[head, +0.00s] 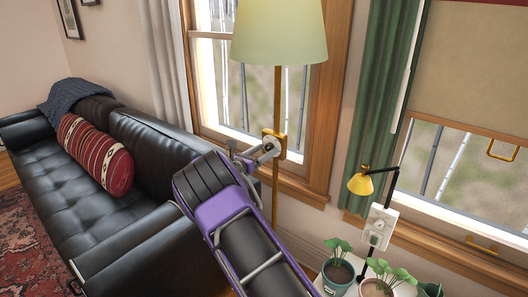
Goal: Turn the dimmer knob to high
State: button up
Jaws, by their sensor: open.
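A floor lamp has a cream shade (279,32) and a thin brass pole (276,95). A small yellow-brass box (281,146) sits on the pole, with a round pale grey knob (269,148) on its left front that looks like the dimmer knob. My gripper (247,156) is open at the end of my purple and dark arm, at the knob's left side. My arm hides part of the gripper. I cannot tell whether the fingers are around the knob, touching it or just beside it. The knob's setting is too small to read.
A black leather sofa (60,190) with a red striped bolster (95,155) stands left. At right, a white panel with a dial (379,227), a yellow desk lamp (371,181) and potted plants (339,271) crowd a small table. A green curtain (375,110) hangs behind.

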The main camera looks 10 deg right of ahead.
jog(key=shift+c, duration=0.2)
grip_shut()
jog(key=shift+f+b, duration=0.1)
jog(key=shift+b, duration=0.25)
jog(key=m+b, duration=0.2)
jog(key=b, duration=0.1)
jog(key=shift+f+m, duration=0.2)
jog(key=shift+m, duration=0.2)
jog(key=m+b, duration=0.3)
jog(key=b, duration=0.1)
jog(key=shift+m, duration=0.3)
jog(key=m, duration=0.3)
jog(key=shift+r+m+b, duration=0.25)
jog(key=shift+m+b, duration=0.05)
jog(key=shift+b, duration=0.1)
jog(key=shift+m, duration=1.9)
